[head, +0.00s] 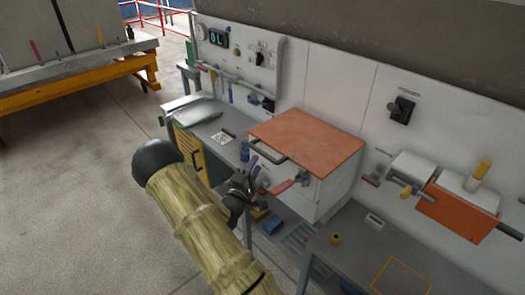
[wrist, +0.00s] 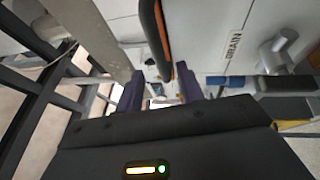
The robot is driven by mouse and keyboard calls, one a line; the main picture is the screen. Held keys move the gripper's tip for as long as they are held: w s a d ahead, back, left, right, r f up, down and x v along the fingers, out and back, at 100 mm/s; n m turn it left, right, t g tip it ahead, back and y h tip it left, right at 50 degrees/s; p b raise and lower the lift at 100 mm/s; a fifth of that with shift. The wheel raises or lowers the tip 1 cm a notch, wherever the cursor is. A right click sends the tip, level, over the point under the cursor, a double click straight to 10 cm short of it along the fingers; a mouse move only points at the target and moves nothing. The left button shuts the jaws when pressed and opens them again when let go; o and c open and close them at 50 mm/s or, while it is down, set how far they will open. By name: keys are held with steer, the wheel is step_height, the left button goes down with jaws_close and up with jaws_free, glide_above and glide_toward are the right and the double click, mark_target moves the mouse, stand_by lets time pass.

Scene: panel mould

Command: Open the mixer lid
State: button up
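The mixer is a pale box with an orange-red lid (head: 312,138) on top, in the middle of the head view. The lid lies flat and closed. A dark bar handle (head: 268,152) sticks out at its left front edge. My gripper (head: 254,170) is just in front of and below that handle. In the wrist view my gripper (wrist: 160,88) has its two purple fingers apart. A dark curved bar with an orange edge (wrist: 157,35), probably the lid handle, reaches down between the fingertips. I cannot tell whether they touch it.
A red-handled lever (head: 285,187) sits on the mixer front. A DRAIN label (wrist: 235,45) shows beside a grey fitting (wrist: 280,48) in the wrist view. The floor at left is clear, with an orange-framed table (head: 75,95) behind.

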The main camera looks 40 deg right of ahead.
mark_target(263, 153)
steer(key=p+x, duration=0.1)
steer(key=x, duration=0.6)
steer(key=shift+p, duration=0.3)
steer(key=shift+a, duration=0.1)
jaws_close()
